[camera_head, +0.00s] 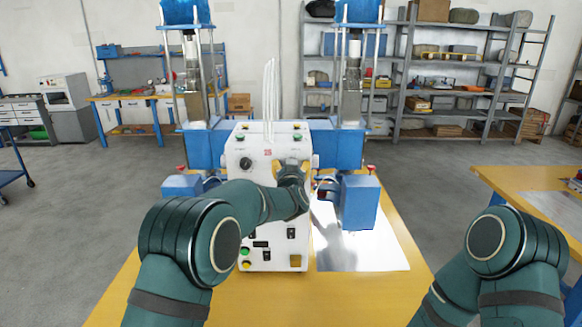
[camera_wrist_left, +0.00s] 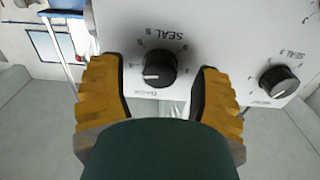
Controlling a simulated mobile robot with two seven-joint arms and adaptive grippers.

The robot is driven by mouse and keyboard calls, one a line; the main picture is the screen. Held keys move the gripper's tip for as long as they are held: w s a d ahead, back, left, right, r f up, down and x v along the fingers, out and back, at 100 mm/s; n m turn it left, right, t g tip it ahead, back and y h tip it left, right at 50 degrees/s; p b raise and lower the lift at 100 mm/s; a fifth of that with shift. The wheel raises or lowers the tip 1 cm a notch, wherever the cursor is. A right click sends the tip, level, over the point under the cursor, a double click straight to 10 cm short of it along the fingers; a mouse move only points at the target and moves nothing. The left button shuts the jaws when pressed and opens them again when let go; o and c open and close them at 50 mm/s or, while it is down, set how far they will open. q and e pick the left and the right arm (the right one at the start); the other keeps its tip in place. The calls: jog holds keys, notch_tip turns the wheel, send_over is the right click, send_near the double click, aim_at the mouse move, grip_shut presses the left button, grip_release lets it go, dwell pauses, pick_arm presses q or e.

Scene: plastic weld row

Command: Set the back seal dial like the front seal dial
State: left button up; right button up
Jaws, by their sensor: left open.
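The white control box (camera_head: 275,145) stands on the yellow table. One black seal dial (camera_head: 246,163) shows at its upper left in the head view; my left gripper (camera_head: 292,168) covers the area to its right. In the left wrist view, a black dial (camera_wrist_left: 159,68) with an upside-down SEAL label sits between the open fingers of my left gripper (camera_wrist_left: 162,82); contact is not clear. Its white mark points left in that picture. Which is front or back is unclear.
Blue press units (camera_head: 358,203) stand behind and beside the box. A shiny metal sheet (camera_head: 365,250) lies on the table (camera_head: 408,292) to its right. Green and yellow buttons (camera_head: 245,258) sit low on the box. My right arm is at lower right.

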pick_arm(q)
jog(key=shift+c, duration=0.2)
grip_shut()
pick_arm(e)
jog(key=shift+f, duration=0.2)
pick_arm(q)
jog(key=shift+n+b, duration=3.95)
jog(key=shift+n, duration=1.25)
pick_arm(e)
notch_tip(320, 180, down, 8)
jog(key=s, duration=0.1)
jog(key=shift+s+a+r+g, duration=0.2)
jog(key=shift+s+g, duration=0.1)
jog(key=shift+s, duration=0.1)
pick_arm(q)
jog(key=shift+r, duration=0.1)
pick_arm(e)
jog(key=shift+f, duration=0.1)
